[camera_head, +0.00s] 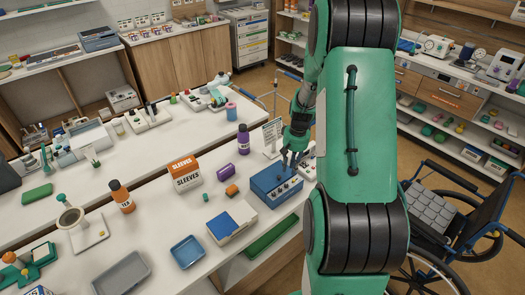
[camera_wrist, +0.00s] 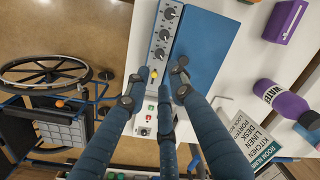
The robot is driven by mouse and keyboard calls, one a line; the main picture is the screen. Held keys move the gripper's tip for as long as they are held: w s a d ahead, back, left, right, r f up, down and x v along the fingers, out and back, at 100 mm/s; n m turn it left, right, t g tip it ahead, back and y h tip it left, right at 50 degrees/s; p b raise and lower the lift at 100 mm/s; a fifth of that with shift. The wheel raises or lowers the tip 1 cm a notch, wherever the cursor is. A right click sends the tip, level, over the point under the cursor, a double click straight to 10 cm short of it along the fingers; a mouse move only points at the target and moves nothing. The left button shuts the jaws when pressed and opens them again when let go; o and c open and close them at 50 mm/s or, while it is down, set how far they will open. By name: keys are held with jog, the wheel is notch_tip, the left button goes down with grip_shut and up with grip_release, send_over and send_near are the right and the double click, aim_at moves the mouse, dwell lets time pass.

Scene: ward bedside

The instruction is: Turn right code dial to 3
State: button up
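The blue code box (camera_head: 270,178) stands near the table's front edge, its grey dial panel facing the aisle. The dial settings are too small to read. My gripper (camera_head: 290,160) is over the right end of the box. I cannot tell whether a finger touches the box.
A purple bottle (camera_wrist: 285,98) and a sign (camera_wrist: 257,143) stand near the box. A small device with red and green buttons (camera_wrist: 147,113) lies beyond its right end. A green tray (camera_head: 270,236) lies in front. A wheelchair (camera_head: 455,220) stands in the aisle.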

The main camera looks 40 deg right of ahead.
jog(key=a+r+n+h+b, duration=0.1)
jog(key=a+r+n+b, duration=0.2)
jog(key=a+r+n, duration=1.2)
jog(key=shift+r+n+t, duration=0.4)
jog(key=shift+r+n, duration=0.2)
jog(key=shift+r, duration=0.45)
jog(key=shift+a, duration=0.1)
jog(key=s+a+r+m+t, duration=0.1)
jog(key=s+a+r+m, duration=0.2)
jog(key=a, duration=0.4)
jog(key=s+a+r+m+t, duration=0.1)
jog(key=s+a+r, duration=0.3)
jog(key=a+r, duration=0.25)
jog(key=s+a+r+m+t, duration=0.2)
jog(key=s+a+m, duration=0.3)
jog(key=s+a, duration=0.6)
jog(key=shift+s+a+m+b, duration=0.2)
jog(key=shift+s+m+b, duration=0.15)
jog(key=shift+s, duration=0.35)
